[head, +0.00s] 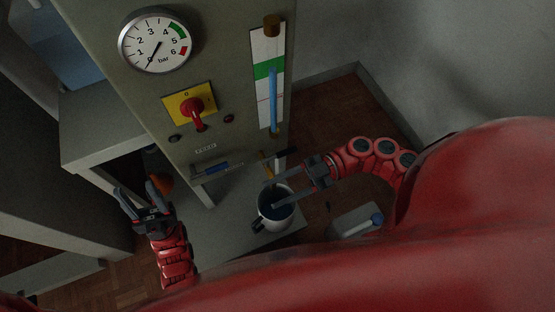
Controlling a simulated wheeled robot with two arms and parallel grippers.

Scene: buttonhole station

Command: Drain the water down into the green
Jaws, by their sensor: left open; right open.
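The sight glass (274,100) stands on a white scale plate with a green band (263,70). Its blue water column reaches up to about the green band; the exact level is hard to tell. Below it is a brass tap with a dark lever (284,153). My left gripper (137,192) is open and empty, left of the panel's lower edge.
A pressure gauge (156,40) reads near 0. A red rotary switch (193,108) sits on a yellow plate. An orange object (165,183) is beside my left gripper. A pale box (350,224) stands right of the mug.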

